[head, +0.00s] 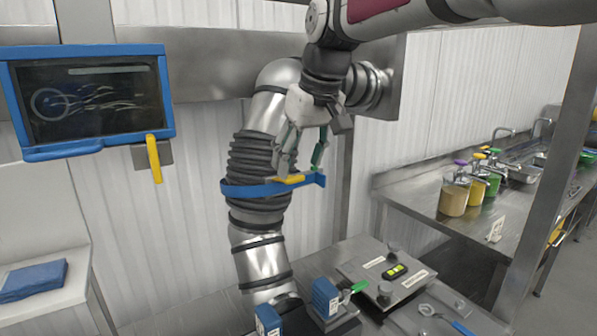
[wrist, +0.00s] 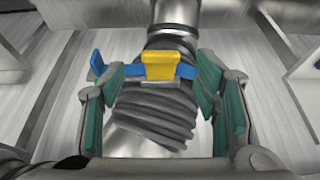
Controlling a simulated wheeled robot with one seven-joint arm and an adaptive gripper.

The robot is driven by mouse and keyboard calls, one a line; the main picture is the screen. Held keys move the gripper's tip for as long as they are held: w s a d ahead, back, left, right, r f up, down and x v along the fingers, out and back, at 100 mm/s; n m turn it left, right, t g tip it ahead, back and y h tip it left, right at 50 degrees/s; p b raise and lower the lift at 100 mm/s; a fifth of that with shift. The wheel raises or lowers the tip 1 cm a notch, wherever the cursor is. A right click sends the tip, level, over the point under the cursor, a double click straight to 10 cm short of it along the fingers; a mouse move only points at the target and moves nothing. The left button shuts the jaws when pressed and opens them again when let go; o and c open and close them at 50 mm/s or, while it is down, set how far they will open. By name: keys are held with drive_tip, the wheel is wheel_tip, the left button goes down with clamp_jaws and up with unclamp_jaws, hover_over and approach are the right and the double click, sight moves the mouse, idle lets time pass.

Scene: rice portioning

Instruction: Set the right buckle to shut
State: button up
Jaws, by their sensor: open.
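A blue band (head: 258,189) runs around a ribbed black sleeve on a silver pipe. A yellow buckle (head: 290,180) sits on the band's front; in the wrist view the buckle (wrist: 160,66) is near the centre, between my fingers. My gripper (head: 300,158) is open, pointing down in front of the pipe, close to the buckle; contact cannot be made out. In the wrist view my green-padded fingers (wrist: 157,88) stand apart on either side of the sleeve (wrist: 155,108). A second yellow lever (head: 154,158) hangs on a grey bracket farther left, below the screen.
A blue-framed screen (head: 88,98) is on the left wall. Below the pipe are blue blocks (head: 325,297) and a metal plate with knobs (head: 411,279). A steel counter (head: 487,222) with coloured dispensers stands at the right. A folded blue cloth (head: 33,279) lies at the left.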

sight(295, 177)
drive_tip(key=shift+x, duration=1.85)
clamp_jaws()
